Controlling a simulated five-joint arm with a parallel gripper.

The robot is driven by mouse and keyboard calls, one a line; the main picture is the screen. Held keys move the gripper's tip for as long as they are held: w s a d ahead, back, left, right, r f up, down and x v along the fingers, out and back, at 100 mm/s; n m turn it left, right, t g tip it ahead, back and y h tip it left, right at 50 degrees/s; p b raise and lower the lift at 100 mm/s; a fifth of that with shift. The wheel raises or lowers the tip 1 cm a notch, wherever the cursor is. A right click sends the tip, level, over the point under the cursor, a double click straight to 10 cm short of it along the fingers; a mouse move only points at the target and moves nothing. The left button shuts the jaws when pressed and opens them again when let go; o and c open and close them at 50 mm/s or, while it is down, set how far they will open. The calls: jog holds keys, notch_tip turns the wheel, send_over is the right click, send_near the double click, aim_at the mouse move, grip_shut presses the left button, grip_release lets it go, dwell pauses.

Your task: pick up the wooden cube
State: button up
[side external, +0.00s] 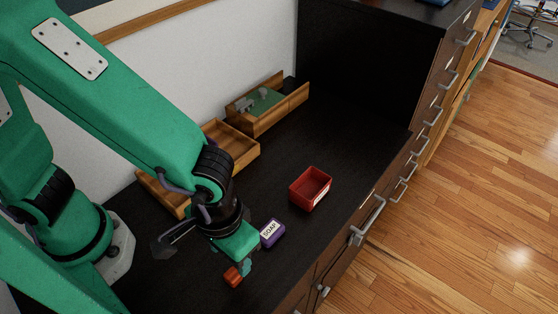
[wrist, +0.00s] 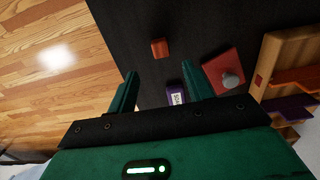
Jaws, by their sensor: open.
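A small orange-brown block, which looks like the wooden cube (side external: 233,276), lies on the black desk top in the side external view. In the wrist view the cube (wrist: 160,48) sits beyond my fingertips, roughly centred between them. My gripper (side external: 246,266) points down, close beside the cube in the side external view. In the wrist view my gripper (wrist: 159,84) has its two green fingers spread apart with nothing held. I cannot tell how high the fingertips are above the desk.
A purple soap box (side external: 272,233) lies close to my gripper. An open red bin (side external: 311,187) stands farther back. Wooden trays (side external: 235,148) line the wall. The desk's front edge is nearby.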

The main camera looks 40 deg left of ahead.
aim_at(232, 274)
jog(key=shift+f, duration=1.25)
jog(key=shift+f, duration=0.1)
jog(key=shift+s+a+f, duration=0.1)
jog(key=shift+s+f, duration=0.05)
jog(key=shift+f, duration=0.55)
jog(key=shift+s+a+f, duration=0.1)
jog(key=shift+s+f, duration=0.05)
jog(key=shift+f, duration=0.55)
jog(key=shift+d+f, duration=0.1)
jog(key=shift+f, duration=1)
jog(key=c, duration=1.1)
